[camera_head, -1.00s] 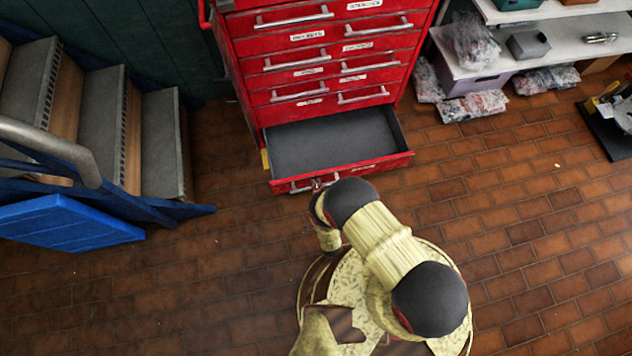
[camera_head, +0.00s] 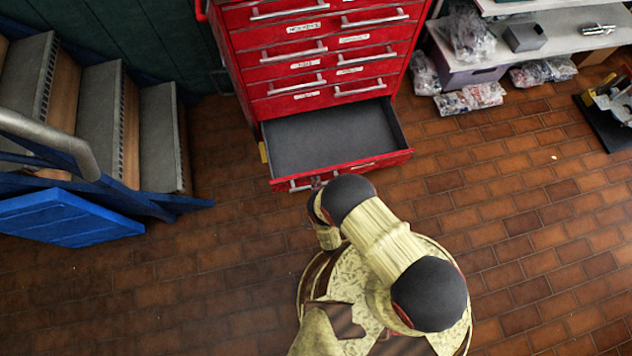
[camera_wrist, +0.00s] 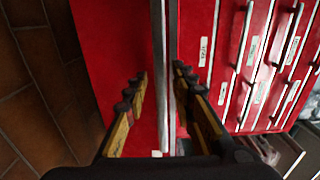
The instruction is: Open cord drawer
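The pulled-out bottom drawer (camera_head: 340,137) of the red tool cabinet has a grey, empty-looking inside. Its label is too small to read, so I cannot tell if it is the cord drawer. In the head view my gripper (camera_head: 316,183) is at the left part of the drawer's front, by its handle (camera_head: 300,185), mostly hidden by my arm. In the wrist view my gripper (camera_wrist: 160,78) shows two fingers apart, one on each side of a grey strip along a red panel (camera_wrist: 110,50). I cannot tell whether they touch the handle.
The red cabinet (camera_head: 320,70) has several shut, labelled drawers above. Blue-framed stairs (camera_head: 100,130) stand at the left. A white shelf (camera_head: 560,52) with wrapped bags is at the right, with a black tray (camera_head: 606,125) on the floor. Brick floor (camera_head: 540,220) is clear at the right.

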